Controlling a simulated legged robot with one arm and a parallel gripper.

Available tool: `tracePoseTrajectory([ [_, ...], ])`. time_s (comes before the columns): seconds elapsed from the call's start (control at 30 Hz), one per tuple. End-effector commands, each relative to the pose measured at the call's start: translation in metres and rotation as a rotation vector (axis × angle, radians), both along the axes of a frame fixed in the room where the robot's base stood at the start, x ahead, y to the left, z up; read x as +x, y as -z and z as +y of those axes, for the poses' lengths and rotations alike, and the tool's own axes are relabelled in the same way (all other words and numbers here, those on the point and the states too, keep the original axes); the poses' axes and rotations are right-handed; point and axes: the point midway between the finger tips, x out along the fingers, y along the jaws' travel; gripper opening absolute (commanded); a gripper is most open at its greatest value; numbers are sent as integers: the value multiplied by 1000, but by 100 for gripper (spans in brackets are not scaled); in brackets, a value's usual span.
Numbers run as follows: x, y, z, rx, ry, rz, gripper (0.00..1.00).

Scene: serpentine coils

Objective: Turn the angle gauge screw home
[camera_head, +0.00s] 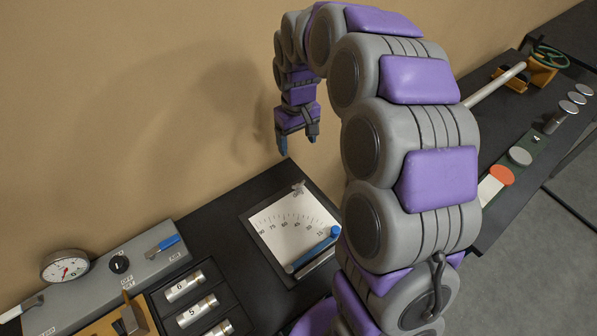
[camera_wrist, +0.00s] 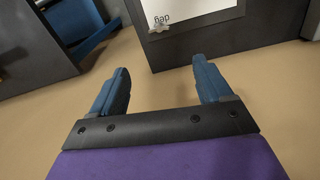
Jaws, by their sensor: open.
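The angle gauge (camera_head: 285,222) is a white plate with a degree scale on a black bench. Its blue pointer arm (camera_head: 318,250) lies along the lower right edge. A small grey screw (camera_head: 298,188) sits at the plate's upper edge. My gripper (camera_head: 298,143) hangs from the arched arm above and beyond that edge, fingers down, open and empty.
A tan wall (camera_head: 140,110) stands close behind my gripper. A grey panel with a dial (camera_head: 66,267) and a blue-handled lever (camera_head: 163,246) lies at left, beside numbered cylinders (camera_head: 184,287). At right are a green handwheel (camera_head: 550,56) and several discs. My arm hides the bench's middle.

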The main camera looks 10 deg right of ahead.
Motion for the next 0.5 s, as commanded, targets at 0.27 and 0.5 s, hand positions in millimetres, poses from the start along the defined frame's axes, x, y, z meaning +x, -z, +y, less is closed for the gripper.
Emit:
tracePoseTrajectory([
  [0.27,1,28,-1,-1,-2,7,79],
  [0.5,2,76,0,0,0,5,79],
])
